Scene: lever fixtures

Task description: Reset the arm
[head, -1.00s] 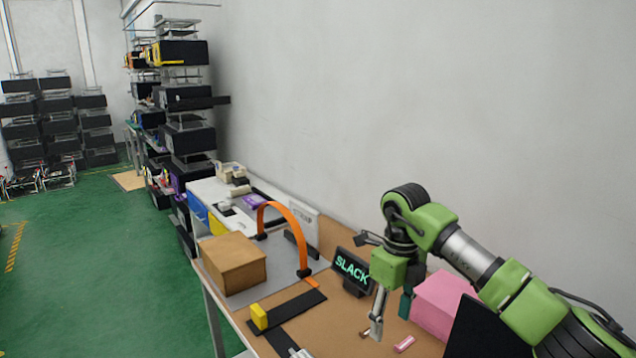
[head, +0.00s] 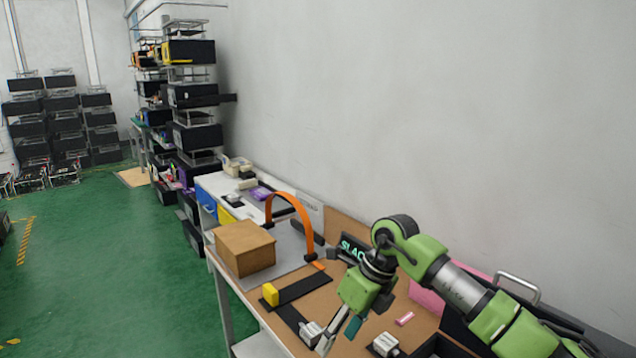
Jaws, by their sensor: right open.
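My right gripper (head: 340,335) hangs from the green arm on the right. It is open and tilted, with its fingers pointing down over the front of the workbench. A grey metal block (head: 312,332) shows just left of its fingers; whether they touch it I cannot tell. An orange curved band (head: 296,212) arches over the bench between two black ends. A dark sign (head: 352,246) with green letters stands behind my gripper, which hides part of it; "SLA" shows. A yellow block (head: 270,294) sits on a black strip. My left gripper is out of view.
A brown cardboard box (head: 243,248) stands at the bench's left edge. A small pink piece (head: 404,318) and another grey metal fixture (head: 385,345) lie right of the gripper. A larger pink block (head: 428,298) is partly behind my arm. The wall is behind.

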